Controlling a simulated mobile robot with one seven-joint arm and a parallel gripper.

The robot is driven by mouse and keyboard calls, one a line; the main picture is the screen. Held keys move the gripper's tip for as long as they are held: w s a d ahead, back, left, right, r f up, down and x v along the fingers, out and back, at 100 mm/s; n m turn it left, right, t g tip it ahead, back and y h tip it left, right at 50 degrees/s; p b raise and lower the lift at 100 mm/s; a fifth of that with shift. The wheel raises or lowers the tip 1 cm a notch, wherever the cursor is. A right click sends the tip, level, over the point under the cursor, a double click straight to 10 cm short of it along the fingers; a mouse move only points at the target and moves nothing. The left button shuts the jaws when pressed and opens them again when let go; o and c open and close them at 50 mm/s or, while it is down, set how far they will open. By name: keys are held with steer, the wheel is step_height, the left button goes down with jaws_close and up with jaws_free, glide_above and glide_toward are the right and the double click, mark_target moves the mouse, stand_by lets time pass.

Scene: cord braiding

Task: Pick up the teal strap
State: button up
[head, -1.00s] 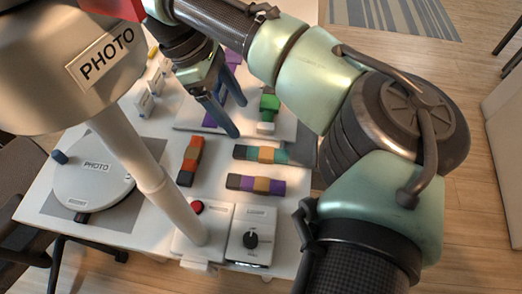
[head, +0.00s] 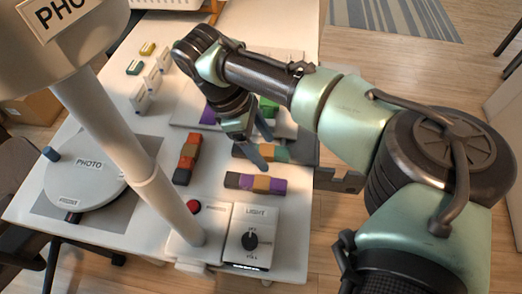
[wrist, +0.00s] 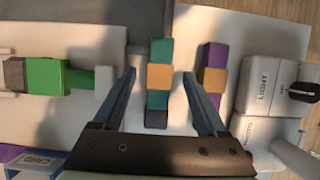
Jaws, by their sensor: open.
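The teal strap (head: 284,154) lies flat on the white table, with an orange band around its middle and a dark grey end. In the wrist view the teal strap (wrist: 158,100) runs up the picture between my two fingers. My gripper (wrist: 159,75) is open, with one blue finger on each side of the strap and a gap on both sides. In the head view my gripper (head: 262,148) is over the strap and hides part of it. I cannot tell how far the fingertips are above the table.
A purple strap (head: 262,184) with an orange band lies close by; it also shows right of my right finger (wrist: 214,58). A red strap (head: 187,160) lies to the left. A green piece (wrist: 42,73) sits in a white holder. The light control box (head: 250,236) stands in front.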

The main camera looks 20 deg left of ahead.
jaws_close()
stand_by(0.3)
steer(key=shift+r, duration=0.1)
